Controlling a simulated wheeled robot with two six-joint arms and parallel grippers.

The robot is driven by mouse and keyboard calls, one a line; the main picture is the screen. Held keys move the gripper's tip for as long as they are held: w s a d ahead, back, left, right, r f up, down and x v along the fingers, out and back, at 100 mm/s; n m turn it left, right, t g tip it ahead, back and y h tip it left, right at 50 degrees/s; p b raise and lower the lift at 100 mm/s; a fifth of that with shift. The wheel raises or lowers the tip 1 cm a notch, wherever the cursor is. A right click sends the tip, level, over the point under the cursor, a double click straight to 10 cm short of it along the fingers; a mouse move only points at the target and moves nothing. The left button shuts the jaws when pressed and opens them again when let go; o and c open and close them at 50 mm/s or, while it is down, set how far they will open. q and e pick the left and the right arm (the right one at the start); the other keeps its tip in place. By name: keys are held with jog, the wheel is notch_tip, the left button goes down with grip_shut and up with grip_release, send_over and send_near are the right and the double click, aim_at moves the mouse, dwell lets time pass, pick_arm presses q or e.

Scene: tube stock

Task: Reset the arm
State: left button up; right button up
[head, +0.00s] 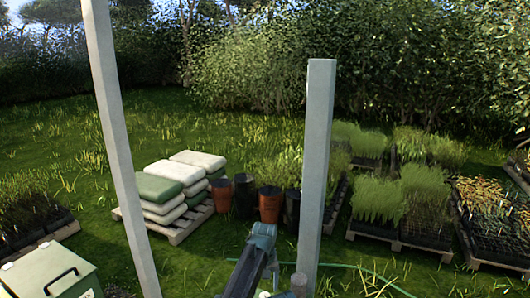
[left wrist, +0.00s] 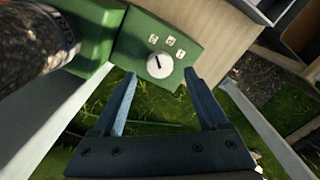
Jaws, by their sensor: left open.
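My left gripper (head: 264,232) shows at the bottom centre of the head view, just left of a pale upright post. In the left wrist view my left gripper (left wrist: 159,73) has its two blue-grey fingers wide apart, with nothing held between them. Beyond the fingertips is a green panel (left wrist: 190,42) with a round white knob (left wrist: 160,65). The knob has a dark pointer line and small white labels around it. The fingers lie either side of the knob in the picture; I cannot tell the distance. My right gripper is not in view.
Two pale posts (head: 318,150) (head: 118,140) stand in the foreground. Beyond, on grass, are stacked sacks (head: 160,190) on a pallet, dark and terracotta pots (head: 270,205), and plant trays (head: 378,203) on pallets. A pale box with a black handle (head: 50,272) is at lower left.

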aim_at(265, 295)
pick_arm(q)
jog(key=shift+f+b, duration=1)
jog(key=shift+f, duration=0.45)
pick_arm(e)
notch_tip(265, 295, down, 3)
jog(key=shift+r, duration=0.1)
pick_arm(q)
jog(key=shift+r, duration=0.1)
notch_tip(265, 295, up, 14)
jog(key=p, duration=1.4)
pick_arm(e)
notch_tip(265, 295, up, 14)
pick_arm(q)
notch_tip(265, 295, down, 15)
jog(key=b, duration=1.4)
jog(key=shift+b, duration=0.35)
jog(key=shift+r+m, duration=0.2)
jog(key=shift+m, duration=0.1)
jog(key=shift+r+m, duration=0.1)
jog(key=shift+m, duration=0.9)
jog(key=m, duration=0.5)
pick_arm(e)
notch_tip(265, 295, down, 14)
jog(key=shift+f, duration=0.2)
